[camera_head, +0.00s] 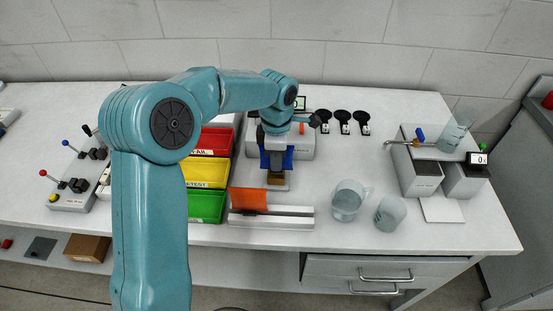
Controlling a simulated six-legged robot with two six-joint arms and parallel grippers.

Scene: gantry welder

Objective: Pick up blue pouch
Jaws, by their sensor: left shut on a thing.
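My left arm comes in from the left and reaches over the white bench. My left gripper (276,165) points down and is shut on the blue pouch (289,156). Blue shows on both sides of the gripper; the middle of the pouch is hidden behind it. The pouch is in front of a grey device and above a small brown block on a light base (278,182). I cannot tell whether the pouch touches what is under it. My right gripper is not in view.
Red, yellow (206,171) and green (206,206) bins stand left of the gripper. An orange piece (249,200) on a white rail lies in front. Two clear beakers (347,201) stand to the right. Several black round-topped items (342,116) are behind. Bench space at centre right is clear.

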